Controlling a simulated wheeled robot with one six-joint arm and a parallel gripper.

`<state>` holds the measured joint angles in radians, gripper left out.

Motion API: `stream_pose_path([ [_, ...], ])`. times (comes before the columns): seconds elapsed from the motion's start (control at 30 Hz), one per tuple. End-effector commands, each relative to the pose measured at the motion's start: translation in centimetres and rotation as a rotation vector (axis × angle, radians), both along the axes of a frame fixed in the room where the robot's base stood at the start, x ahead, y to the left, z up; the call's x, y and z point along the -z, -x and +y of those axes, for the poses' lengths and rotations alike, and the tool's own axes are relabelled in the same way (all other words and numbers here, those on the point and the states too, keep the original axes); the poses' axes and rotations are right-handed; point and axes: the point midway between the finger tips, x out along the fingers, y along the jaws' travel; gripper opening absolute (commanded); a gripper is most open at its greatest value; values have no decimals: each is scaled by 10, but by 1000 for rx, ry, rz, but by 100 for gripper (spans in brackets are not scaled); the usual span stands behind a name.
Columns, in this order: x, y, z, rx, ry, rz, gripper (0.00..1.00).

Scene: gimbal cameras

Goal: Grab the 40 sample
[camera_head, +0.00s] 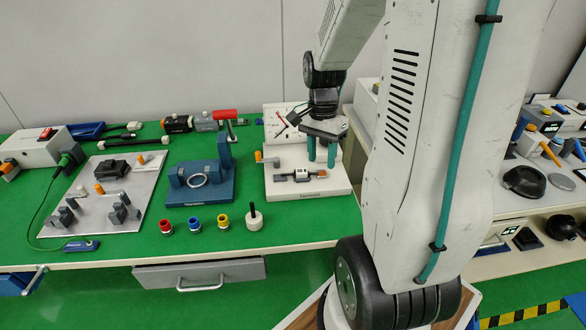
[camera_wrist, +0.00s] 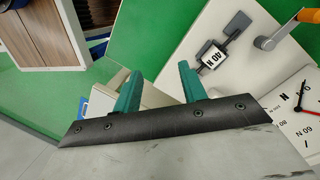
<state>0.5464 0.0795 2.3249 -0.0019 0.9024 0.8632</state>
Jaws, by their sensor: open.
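The 40 sample is a dark bar with a white "40 N" label (camera_wrist: 212,57) in the wrist view. It lies on the white base (camera_wrist: 190,40) of a test device with a dial. In the head view the sample (camera_head: 302,175) is on the front part of that base (camera_head: 310,190). My gripper (camera_head: 321,155) is open and empty, with two green fingers pointing down, above and behind the sample. In the wrist view the fingers (camera_wrist: 158,75) are apart, and the sample is beyond and to the right of them, not between them.
An upright dial panel (camera_wrist: 298,110) and an orange-handled crank (camera_wrist: 275,38) stand close to the sample. A blue device (camera_head: 200,183), coloured rings (camera_head: 194,224) and a grey plate (camera_head: 110,195) are on the green table to the left.

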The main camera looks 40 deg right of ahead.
Motion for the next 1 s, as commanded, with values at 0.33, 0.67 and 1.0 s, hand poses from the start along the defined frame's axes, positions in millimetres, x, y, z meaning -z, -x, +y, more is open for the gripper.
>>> stream_pose_path([
  [0.33, 32, -50, -55, 756, 132, -95, 42],
  [0.67, 56, -51, -55, 836, 138, -95, 42],
  [1.0, 103, -50, -57, 835, 138, -94, 42],
])
